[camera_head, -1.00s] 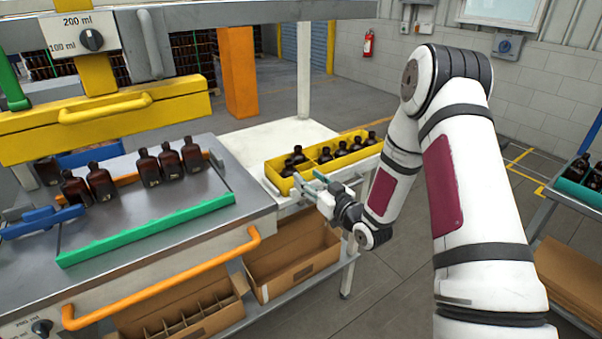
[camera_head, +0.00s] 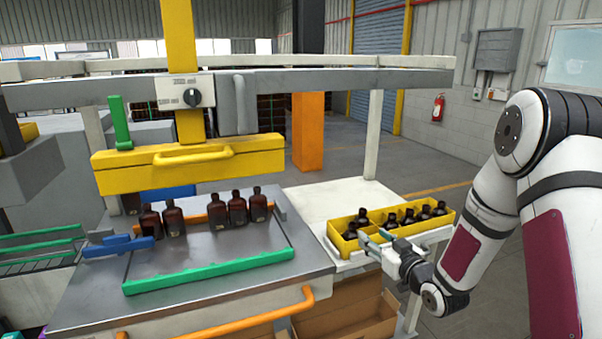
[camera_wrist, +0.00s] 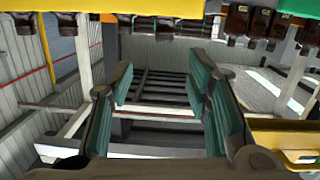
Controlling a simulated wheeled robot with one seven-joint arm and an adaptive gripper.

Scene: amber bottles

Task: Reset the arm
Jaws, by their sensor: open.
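My gripper (camera_head: 375,244) is open and empty in the head view, at the front left of the yellow crate. In the wrist view its teal-padded fingers (camera_wrist: 165,95) stand apart with nothing between them. My white arm (camera_head: 480,230) reaches in from the right. The yellow crate (camera_head: 397,213) holds several dark amber bottles in two sections and stands on a white side table. Several more amber bottles (camera_head: 237,208) stand upright on the metal machine table in two groups. In the wrist view dark bottles (camera_wrist: 240,22) show upside down at the top.
The metal machine table (camera_head: 200,247) has a green front rail (camera_head: 208,272) and an orange handle. A yellow press bar (camera_head: 190,165) hangs above its rear. Cardboard boxes (camera_head: 350,318) stand below the side table. The white side table (camera_head: 325,203) has free room behind the crate.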

